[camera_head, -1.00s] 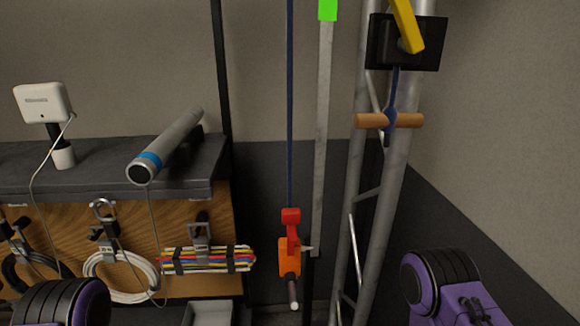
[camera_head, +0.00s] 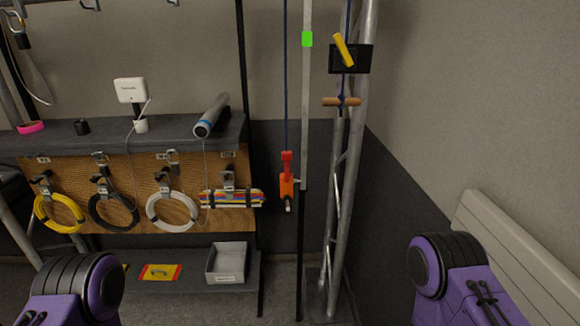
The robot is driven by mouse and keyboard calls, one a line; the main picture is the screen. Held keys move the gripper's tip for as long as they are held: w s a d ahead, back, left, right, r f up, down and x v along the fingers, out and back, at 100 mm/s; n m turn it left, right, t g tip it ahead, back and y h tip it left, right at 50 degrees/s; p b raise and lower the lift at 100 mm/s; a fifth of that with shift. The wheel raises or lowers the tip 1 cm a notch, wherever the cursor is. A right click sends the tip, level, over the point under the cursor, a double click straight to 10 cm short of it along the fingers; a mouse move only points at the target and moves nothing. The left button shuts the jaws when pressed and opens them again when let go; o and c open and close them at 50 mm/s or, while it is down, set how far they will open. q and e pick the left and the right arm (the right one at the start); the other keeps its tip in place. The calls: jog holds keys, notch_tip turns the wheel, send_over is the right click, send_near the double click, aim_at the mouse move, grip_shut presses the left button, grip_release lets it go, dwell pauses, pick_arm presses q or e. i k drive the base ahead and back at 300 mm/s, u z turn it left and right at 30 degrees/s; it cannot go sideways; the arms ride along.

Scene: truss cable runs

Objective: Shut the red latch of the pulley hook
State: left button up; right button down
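The pulley hook (camera_head: 287,187) is orange and hangs upright on a dark blue rope, near the middle of the head view. Its red latch (camera_head: 287,163) stands up from the top of the orange body; I cannot tell from here whether it is shut. A small pale peg juts out to the right of the body, and a dark, light-tipped end points down below. Purple and black parts of my arms show at the lower left and lower right, both well apart from the hook. Neither gripper's fingers show.
A truss (camera_head: 345,190) stands right of the hook, with a wooden handle (camera_head: 342,101) and a yellow lever (camera_head: 344,50) on a black box. A grey shelf (camera_head: 70,140) is at left, with coiled cables (camera_head: 172,212) hanging below it. An open tray (camera_head: 227,262) sits low. Floor space lies in front.

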aim_at(286, 156)
jog(key=u, duration=1.15)
jog(key=i, duration=0.6)
